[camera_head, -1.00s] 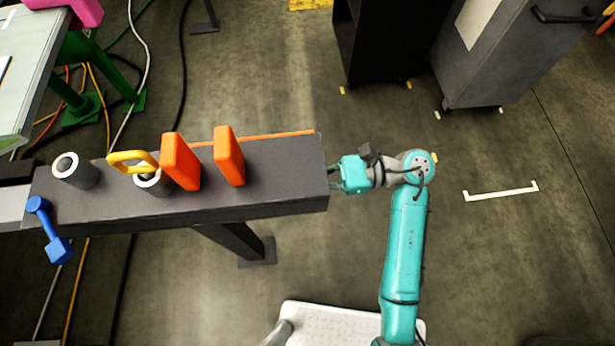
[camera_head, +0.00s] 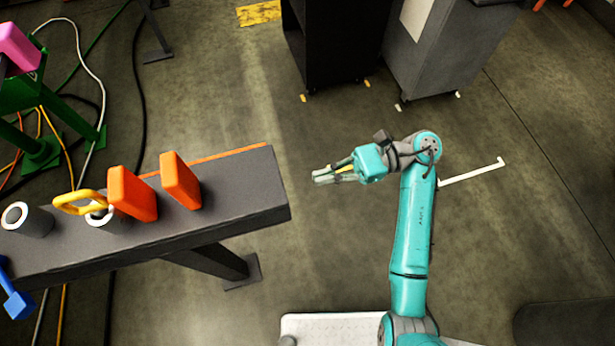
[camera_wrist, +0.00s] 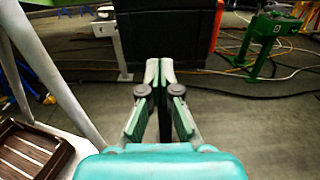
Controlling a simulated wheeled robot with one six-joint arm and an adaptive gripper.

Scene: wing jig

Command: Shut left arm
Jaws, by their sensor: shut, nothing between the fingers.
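A dark grey jig beam (camera_head: 240,200) runs from the left edge to the middle of the head view. On it stand two orange blocks, one nearer its end (camera_head: 180,180) and one further left (camera_head: 132,193). A yellow loop handle (camera_head: 80,202) sits by a grey cylinder left of them. A blue lever (camera_head: 17,303) hangs at the beam's front, partly cut off by the picture edge. Which part is the left arm, I cannot tell. My gripper (camera_head: 318,176) is shut and empty, right of the beam's end and apart from it. Its fingers also show in the wrist view (camera_wrist: 159,68).
A black cabinet (camera_head: 335,45) and a grey cabinet (camera_head: 440,50) stand at the back. A green stand (camera_head: 40,140) and several cables lie at left. The wrist view shows a brown slatted crate (camera_wrist: 30,150) at lower left. Floor around my gripper is clear.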

